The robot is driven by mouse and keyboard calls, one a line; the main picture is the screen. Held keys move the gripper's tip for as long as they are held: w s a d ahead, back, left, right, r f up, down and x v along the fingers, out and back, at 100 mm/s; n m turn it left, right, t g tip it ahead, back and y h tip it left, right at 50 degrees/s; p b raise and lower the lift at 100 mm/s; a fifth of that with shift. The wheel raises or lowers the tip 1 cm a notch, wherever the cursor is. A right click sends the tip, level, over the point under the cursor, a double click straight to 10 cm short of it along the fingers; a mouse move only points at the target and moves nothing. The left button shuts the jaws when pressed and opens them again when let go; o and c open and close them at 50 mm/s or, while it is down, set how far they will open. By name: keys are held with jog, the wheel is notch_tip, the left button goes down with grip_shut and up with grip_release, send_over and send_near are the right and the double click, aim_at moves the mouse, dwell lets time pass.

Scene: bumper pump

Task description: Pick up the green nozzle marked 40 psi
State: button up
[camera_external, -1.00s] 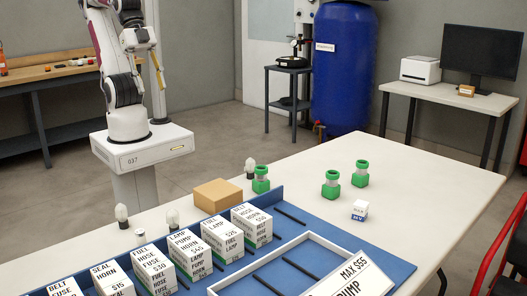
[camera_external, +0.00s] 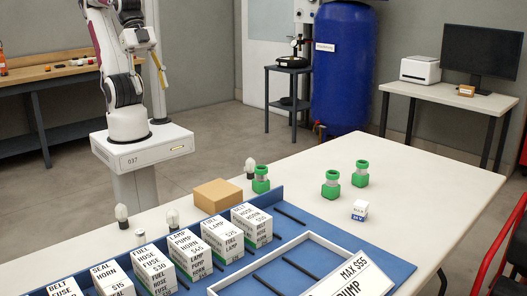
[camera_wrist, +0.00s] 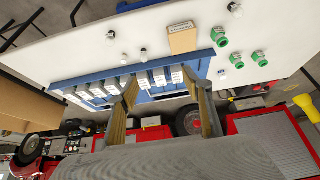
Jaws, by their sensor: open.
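Three green nozzles with greyish, clear-looking middles stand on the white table: one beside the cardboard box (camera_external: 261,180) and two further right, a nearer one (camera_external: 331,184) and a farther one (camera_external: 361,174). The wrist view shows them at upper right as a left one (camera_wrist: 219,37), a lower one (camera_wrist: 236,59) and a right one (camera_wrist: 260,58). No psi marking is readable on any of them. My gripper (camera_wrist: 167,88) is open and empty, its two tan fingers spread, far from the nozzles. In the external view it is raised by the arm, one yellowish finger showing.
A blue tray (camera_external: 390,262) holds several labelled white boxes (camera_external: 251,225) and a white frame. A small white-and-blue cube (camera_external: 360,210) stands near the nozzles. A cardboard box (camera_external: 217,195) and small bulbs (camera_external: 122,216) stand behind the tray. The table's right side (camera_external: 440,185) is clear.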

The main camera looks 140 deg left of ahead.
jog(key=shift+w, duration=0.15)
jog(key=w+a+r+n+t+y, duration=0.1)
jog(key=w+a, duration=0.2)
jog(key=w, duration=0.6)
jog(key=w+a+n+t, duration=0.1)
jog(key=w+a, duration=0.2)
jog(key=w, duration=0.5)
jog(key=w+a+f+n+t+y, duration=0.2)
jog(key=w+a+f, duration=0.2)
jog(key=w+a, duration=1)
jog(key=w+a+f+n+y, duration=0.1)
jog(key=w+a+f, duration=0.1)
jog(key=a+f, duration=0.3)
jog(key=w+a+f+n+y, duration=0.1)
jog(key=w+a+f+y, duration=0.1)
jog(key=a+f, duration=0.4)
jog(key=w+a+f+n+t+y, duration=0.1)
jog(key=a+f, duration=0.4)
jog(key=a, duration=0.5)
jog(key=shift+w+a+f+n+y, duration=0.15)
jog(key=shift+w+n+y, duration=0.35)
jog(key=shift+w, duration=0.7)
jog(key=s+a+f+n+y, duration=0.1)
jog(key=s+a+f+y, duration=0.1)
jog(key=a+f, duration=0.4)
jog(key=shift+s+a+f, duration=0.3)
jog(key=shift+s+f, duration=0.1)
jog(key=shift+f, duration=0.1)
jog(key=shift+w+a, duration=0.1)
jog(key=shift+a, duration=0.05)
